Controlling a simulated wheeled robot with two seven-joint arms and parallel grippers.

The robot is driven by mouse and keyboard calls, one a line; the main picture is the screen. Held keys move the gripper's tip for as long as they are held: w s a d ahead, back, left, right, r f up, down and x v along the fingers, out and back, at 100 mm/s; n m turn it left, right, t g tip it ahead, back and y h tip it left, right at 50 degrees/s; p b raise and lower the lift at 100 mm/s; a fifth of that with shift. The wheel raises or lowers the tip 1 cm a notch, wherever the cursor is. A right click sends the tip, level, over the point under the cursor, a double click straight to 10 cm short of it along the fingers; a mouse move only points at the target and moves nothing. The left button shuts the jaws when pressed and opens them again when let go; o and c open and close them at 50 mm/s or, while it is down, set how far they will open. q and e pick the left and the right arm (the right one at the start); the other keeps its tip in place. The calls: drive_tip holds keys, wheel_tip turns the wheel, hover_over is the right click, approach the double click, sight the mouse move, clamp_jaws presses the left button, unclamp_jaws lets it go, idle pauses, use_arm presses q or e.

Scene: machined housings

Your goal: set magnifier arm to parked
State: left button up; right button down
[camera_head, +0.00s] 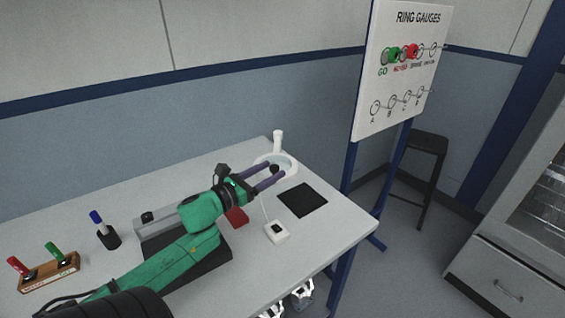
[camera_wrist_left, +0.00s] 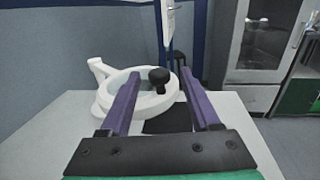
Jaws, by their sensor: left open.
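The magnifier is a white ring (camera_head: 290,161) with a pale lens, beside a short white post (camera_head: 278,141) at the far edge of the bench. It also shows in the left wrist view (camera_wrist_left: 112,100), with a white arm to its left and a black knob (camera_wrist_left: 159,76) on the near right part of the ring. My left gripper (camera_head: 275,170) is open, its two purple fingers reaching toward the ring. In the left wrist view the knob appears between the fingertips; I cannot tell whether they touch it. My right gripper is not in view.
The bench holds a black mat (camera_head: 303,200), a white box with a dark button (camera_head: 276,232), a red block (camera_head: 237,216), a pen cup (camera_head: 108,237) and a wooden gauge rack (camera_head: 48,272). A ring gauge board (camera_head: 396,65) stands behind the bench's right end.

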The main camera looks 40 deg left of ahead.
sight(278, 167)
use_arm(q)
drive_tip(key=w, duration=0.5)
drive_tip(key=shift+w+d, duration=0.15)
drive_tip(key=shift+d, duration=0.2)
clamp_jaws()
idle(1.0)
